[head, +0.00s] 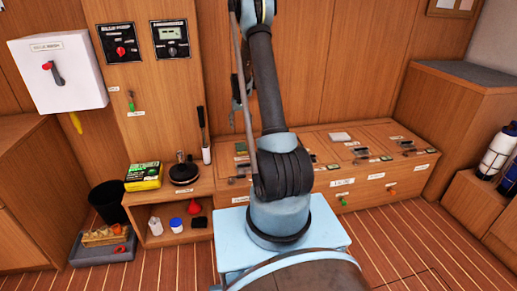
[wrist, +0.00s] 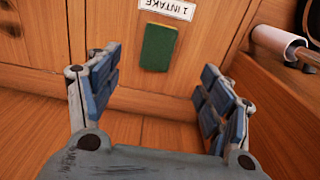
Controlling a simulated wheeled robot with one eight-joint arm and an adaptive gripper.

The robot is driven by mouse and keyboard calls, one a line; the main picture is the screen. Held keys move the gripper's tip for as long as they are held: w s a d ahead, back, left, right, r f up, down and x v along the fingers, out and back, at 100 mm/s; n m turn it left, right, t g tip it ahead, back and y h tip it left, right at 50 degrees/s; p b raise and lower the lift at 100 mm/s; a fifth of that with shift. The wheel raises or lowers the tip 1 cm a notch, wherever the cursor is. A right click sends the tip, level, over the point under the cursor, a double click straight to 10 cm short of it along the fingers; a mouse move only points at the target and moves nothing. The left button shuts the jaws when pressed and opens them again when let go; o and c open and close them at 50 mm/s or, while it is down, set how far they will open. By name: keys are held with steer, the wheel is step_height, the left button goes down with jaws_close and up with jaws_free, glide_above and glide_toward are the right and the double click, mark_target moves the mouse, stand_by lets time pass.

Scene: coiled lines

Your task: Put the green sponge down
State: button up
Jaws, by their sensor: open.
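The green sponge (wrist: 158,47) lies on a wooden surface, just below a white label reading "1 INTAKE" in the wrist view. My gripper (wrist: 160,80) is open, its blue-padded fingers spread wide to the left and right. The sponge shows beyond the fingertips, centred between them and apart from both. Nothing is between the fingers. In the head view my arm covers the middle of the scene. A small green patch (head: 240,147) shows on the locker top left of the arm; I cannot tell whether it is the sponge.
In the head view, a yellow-green box (head: 144,176) and a dark round object (head: 184,172) sit on the left shelf. A black bin (head: 107,201) and grey tray (head: 104,246) are on the floor.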

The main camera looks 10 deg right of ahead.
steer(key=s+r+t, duration=0.1)
steer(key=s+r, duration=2.1)
steer(key=s, duration=0.4)
steer(key=s+f, duration=0.3)
steer(key=s, duration=1.1)
steer(key=s+f+t, duration=0.1)
steer(key=s+f, duration=0.2)
steer(key=s, duration=1.1)
steer(key=shift+w+f, duration=0.2)
steer(key=shift+w, duration=0.3)
